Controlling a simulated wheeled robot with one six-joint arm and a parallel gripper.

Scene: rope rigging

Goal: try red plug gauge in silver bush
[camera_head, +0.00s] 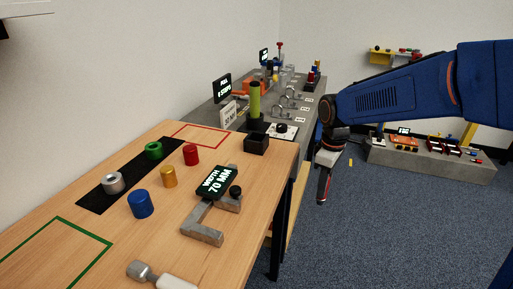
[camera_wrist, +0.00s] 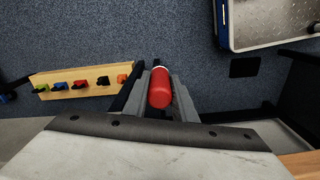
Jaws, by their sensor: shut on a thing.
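The silver bush (camera_head: 113,183) is a short ring standing on the black strip (camera_head: 97,200) on the wooden table, at the left in the head view. My gripper (camera_head: 323,185) hangs off the right side of the table, over the floor and well apart from the bush. In the wrist view my gripper's grey fingers are shut on a red cylinder (camera_wrist: 160,88) with a pale far end, which looks like the red plug gauge. Its far end is mostly hidden. The bush is not in the wrist view.
A green bush (camera_head: 153,150) shares the black strip. Blue (camera_head: 140,204), gold (camera_head: 168,177) and red (camera_head: 190,154) bushes stand beside it. A grey C-shaped gauge (camera_head: 204,235) and a pale-handled tool (camera_head: 160,276) lie nearer. A crowded grey bench (camera_head: 306,108) stands behind.

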